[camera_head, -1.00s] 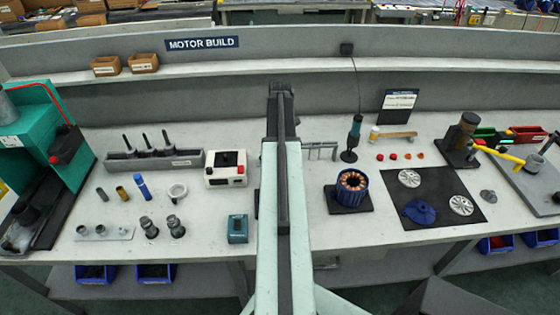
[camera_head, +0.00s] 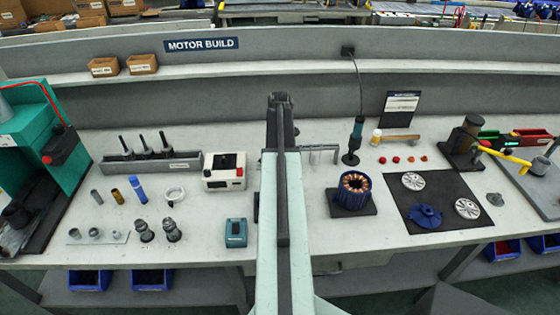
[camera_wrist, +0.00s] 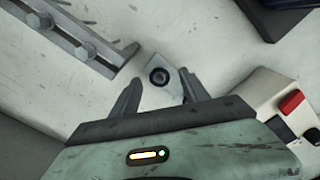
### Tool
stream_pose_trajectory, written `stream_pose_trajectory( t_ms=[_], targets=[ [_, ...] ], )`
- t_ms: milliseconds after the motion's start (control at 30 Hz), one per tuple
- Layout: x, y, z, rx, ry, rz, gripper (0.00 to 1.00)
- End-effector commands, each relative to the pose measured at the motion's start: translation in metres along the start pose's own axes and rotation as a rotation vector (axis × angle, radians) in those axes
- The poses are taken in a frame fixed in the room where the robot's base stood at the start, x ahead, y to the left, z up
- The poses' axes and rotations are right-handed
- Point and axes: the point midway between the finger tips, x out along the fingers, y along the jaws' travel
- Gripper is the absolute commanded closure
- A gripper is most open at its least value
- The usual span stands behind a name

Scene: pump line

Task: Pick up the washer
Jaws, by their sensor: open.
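My gripper (camera_wrist: 160,77) is open in the wrist view, its two dark fingers apart above the pale bench. Between the fingertips, a small dark ring with a lighter centre (camera_wrist: 159,76) shows on a pale angular piece; I cannot tell for sure that it is the washer, and nothing is gripped. In the head view my arm runs up the middle and its fingertips are hidden. A pale ring (camera_head: 174,194) lies left of the white box, and a small grey round part (camera_head: 495,198) lies right of the dark mat. I cannot tell whether either is the washer.
A white control box (camera_head: 224,172) stands left of my arm; its red button shows close to the right finger in the wrist view (camera_wrist: 291,103). A grey rack with bolts (camera_head: 150,163) stands farther left. A copper-wound stator (camera_head: 354,187) stands right of my arm.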

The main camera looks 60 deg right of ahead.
Motion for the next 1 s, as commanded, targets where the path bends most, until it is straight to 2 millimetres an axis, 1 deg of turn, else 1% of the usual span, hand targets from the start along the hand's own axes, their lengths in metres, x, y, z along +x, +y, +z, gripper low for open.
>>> stream_pose_trajectory(
  t_ms=[133,167,200,267,300,333,633,767,867,1000],
  targets=[
    [0.000,0.000,0.000,0.000,0.000,0.000,0.47],
    [0.000,0.000,0.000,0.000,0.000,0.000,0.49],
    [0.000,0.000,0.000,0.000,0.000,0.000,0.61],
    [0.000,0.000,0.000,0.001,0.000,0.000,0.77],
    [0.000,0.000,0.000,0.001,0.000,0.000,0.88],
    [0.000,0.000,0.000,0.001,0.000,0.000,0.96],
    [0.000,0.000,0.001,0.001,0.000,0.000,0.97],
    [-0.005,0.001,0.001,0.001,0.000,0.000,0.97],
    [-0.017,0.001,0.001,0.001,0.000,0.000,0.97],
    [-0.043,0.001,0.001,0.001,0.000,0.000,0.97]
  ],
)
